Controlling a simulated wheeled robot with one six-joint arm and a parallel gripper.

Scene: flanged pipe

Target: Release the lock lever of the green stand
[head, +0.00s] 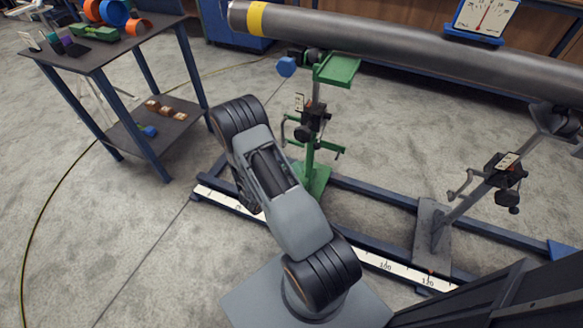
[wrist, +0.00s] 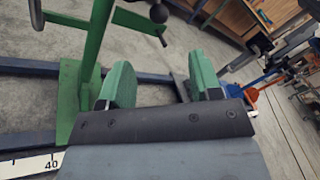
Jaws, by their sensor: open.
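The green stand (head: 309,160) rises from the floor rail under the left part of the pipe, with a green top plate (head: 338,69). Its post carries a black clamp block, a bent grey handle and a green crossbar (head: 327,147). I cannot tell for sure which part is the lock lever. In the wrist view the green post (wrist: 94,50) stands left of my gripper (wrist: 160,80), and a green bar with a black knob (wrist: 158,12) reaches out above the fingers. My gripper is open and empty, apart from the stand. In the head view my arm hides it.
A grey pipe (head: 370,42) with a yellow band lies across the top. A grey stand (head: 445,205) supports it at right. Rails with a white scale (head: 385,265) run along the floor. A dark side table (head: 125,45) with parts stands at left, with clear floor before it.

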